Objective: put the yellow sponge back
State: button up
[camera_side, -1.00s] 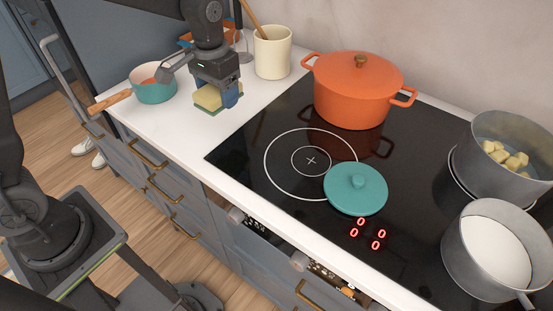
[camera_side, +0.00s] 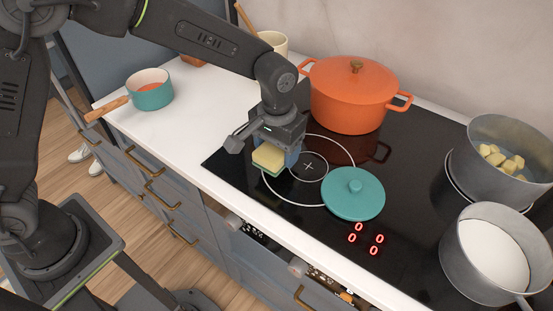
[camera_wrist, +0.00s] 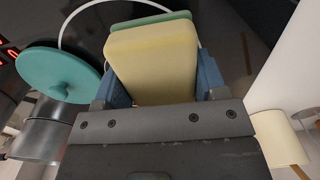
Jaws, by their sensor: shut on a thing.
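The yellow sponge (camera_side: 268,158), with a green layer underneath, is held in my gripper (camera_side: 277,150). In the side view it is above the left part of the black hob, over the edge of a white ring marking. In the wrist view the sponge (camera_wrist: 152,58) fills the space between the two blue fingers of my gripper (camera_wrist: 158,85), which are shut on its sides. The green layer shows along its far edge. I cannot tell exactly how high above the hob it is.
A teal lid (camera_side: 353,193) lies on the hob right of my gripper. An orange pot (camera_side: 352,100) stands behind, grey pans (camera_side: 500,165) and (camera_side: 484,262) at right. A small teal saucepan (camera_side: 152,95) and cream crock (camera_side: 275,42) stand on the white counter (camera_side: 200,110), otherwise largely clear.

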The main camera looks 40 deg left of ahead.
jog(key=shift+f, duration=1.85)
jog(key=o, duration=0.9)
jog(key=shift+f, duration=0.15)
notch_tip(320, 180, up, 11)
jog(key=shift+r, duration=0.7)
